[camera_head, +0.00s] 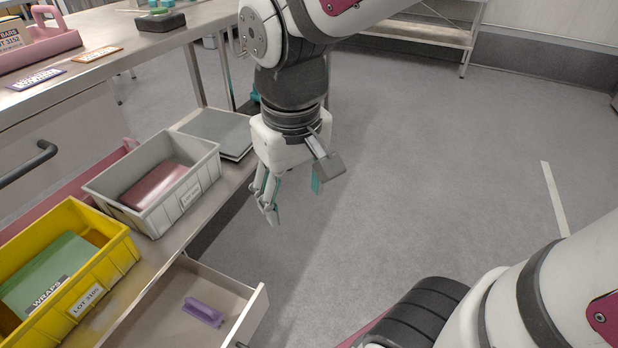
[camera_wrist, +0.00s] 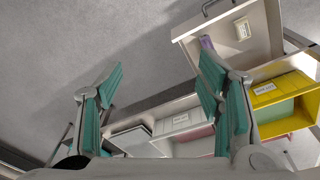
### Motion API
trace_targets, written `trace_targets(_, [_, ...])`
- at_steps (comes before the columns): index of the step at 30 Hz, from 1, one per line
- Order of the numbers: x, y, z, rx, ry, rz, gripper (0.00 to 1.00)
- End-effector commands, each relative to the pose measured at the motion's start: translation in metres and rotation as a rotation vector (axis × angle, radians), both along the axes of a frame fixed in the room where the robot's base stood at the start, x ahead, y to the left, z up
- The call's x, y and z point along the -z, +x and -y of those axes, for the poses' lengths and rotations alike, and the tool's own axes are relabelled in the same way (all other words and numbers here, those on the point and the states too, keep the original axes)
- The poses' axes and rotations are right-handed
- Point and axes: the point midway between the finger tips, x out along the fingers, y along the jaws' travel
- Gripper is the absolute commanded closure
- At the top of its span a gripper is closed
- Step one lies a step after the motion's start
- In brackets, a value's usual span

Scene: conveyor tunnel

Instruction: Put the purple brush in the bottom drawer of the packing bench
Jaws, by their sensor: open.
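The purple brush (camera_head: 203,312) lies on the floor of an open drawer (camera_head: 250,316), the lower of the drawers I see at the packing bench (camera_head: 60,119). In the wrist view the brush (camera_wrist: 206,42) shows in the drawer (camera_wrist: 272,22), partly hidden behind a finger. My gripper (camera_head: 293,197) is open and empty. It hangs over the floor beside the bench, beyond the drawer and apart from the brush. In the wrist view its two teal-padded fingers (camera_wrist: 160,75) stand wide apart with nothing between them.
A yellow bin (camera_head: 120,262) and a grey bin (camera_head: 210,172) stand on the lower shelf beside the drawer. An upper drawer's dark handle (camera_head: 28,165) sticks out. The floor to the right is clear.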

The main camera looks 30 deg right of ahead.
Motion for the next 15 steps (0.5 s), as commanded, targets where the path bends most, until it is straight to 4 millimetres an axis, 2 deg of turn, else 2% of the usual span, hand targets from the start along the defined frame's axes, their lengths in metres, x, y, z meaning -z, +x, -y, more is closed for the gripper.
trace_targets(1, [-0.010, -0.021, 0.005, 0.018, 0.006, -0.001, 0.39])
trace_targets(3, [-0.019, -0.051, 0.009, 0.038, 0.013, -0.021, 0.39])
trace_targets(9, [-0.030, -0.122, 0.012, 0.077, 0.034, -0.067, 0.39])
trace_targets(12, [-0.031, -0.144, 0.012, 0.087, 0.040, -0.083, 0.39])
trace_targets(15, [-0.031, -0.156, 0.012, 0.092, 0.043, -0.092, 0.39])
